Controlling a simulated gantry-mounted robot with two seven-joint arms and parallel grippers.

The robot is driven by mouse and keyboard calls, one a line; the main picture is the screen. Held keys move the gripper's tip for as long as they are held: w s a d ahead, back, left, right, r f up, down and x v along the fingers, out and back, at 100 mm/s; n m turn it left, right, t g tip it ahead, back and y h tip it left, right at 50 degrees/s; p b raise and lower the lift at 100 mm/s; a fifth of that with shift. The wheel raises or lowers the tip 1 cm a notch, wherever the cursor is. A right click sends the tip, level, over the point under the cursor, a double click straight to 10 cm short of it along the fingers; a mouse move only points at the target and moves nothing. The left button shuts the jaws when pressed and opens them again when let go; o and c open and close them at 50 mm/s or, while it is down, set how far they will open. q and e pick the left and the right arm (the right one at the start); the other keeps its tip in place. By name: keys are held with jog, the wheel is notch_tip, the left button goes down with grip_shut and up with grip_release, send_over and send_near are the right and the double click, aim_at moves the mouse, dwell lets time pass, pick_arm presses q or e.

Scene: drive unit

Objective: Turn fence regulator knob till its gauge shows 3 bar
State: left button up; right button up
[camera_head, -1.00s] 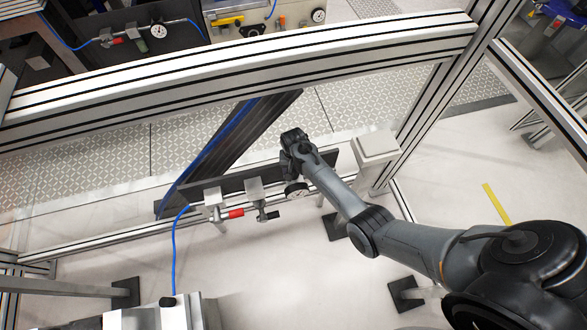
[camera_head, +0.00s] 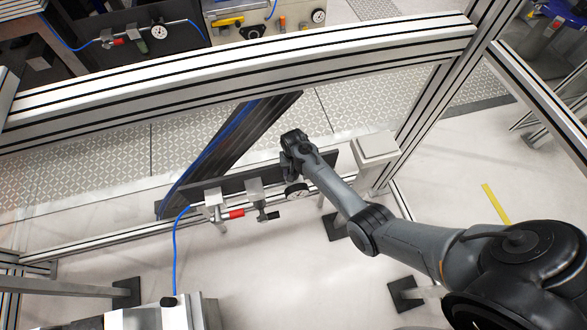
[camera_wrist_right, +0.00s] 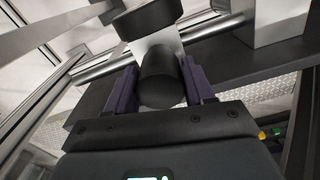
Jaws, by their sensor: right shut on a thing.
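In the right wrist view, a black cylindrical knob (camera_wrist_right: 161,78) sits between the two dark purple fingers of my right gripper (camera_wrist_right: 160,86), which is shut on it. A silver regulator block (camera_wrist_right: 157,44) shows behind the knob, with a black round part (camera_wrist_right: 147,17) beyond it. In the head view, my right arm reaches in from the right to the fence rail, and its wrist hides the knob. My left gripper is not in view.
The dark mounting plate (camera_head: 230,186) carries a silver unit (camera_head: 255,190) and a red fitting (camera_head: 236,213) left of the gauge. A blue hose (camera_head: 174,245) hangs at the left. A grey box (camera_head: 376,148) stands right of the wrist. A fence beam (camera_head: 240,70) crosses above.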

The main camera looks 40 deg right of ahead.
jog(key=shift+r+n+p, duration=0.25)
jog(key=shift+n+p, duration=0.8)
jog(key=shift+n, duration=0.15)
jog(key=n+p, duration=0.1)
jog(key=n, duration=0.1)
jog(key=shift+d+n, duration=0.1)
jog(key=shift+n, duration=0.3)
jog(key=n+p, duration=0.1)
jog(key=n, duration=0.1)
jog(key=shift+f+n, duration=0.1)
jog(key=shift+n, duration=0.2)
jog(key=shift+f+n+p, duration=0.1)
jog(key=shift+n+p, duration=0.25)
jog(key=shift+n, duration=1.35)
jog(key=o, duration=1)
jog(key=shift+d, duration=0.1)
jog(key=shift+c, duration=0.2)
jog(key=shift+s+f, duration=0.1)
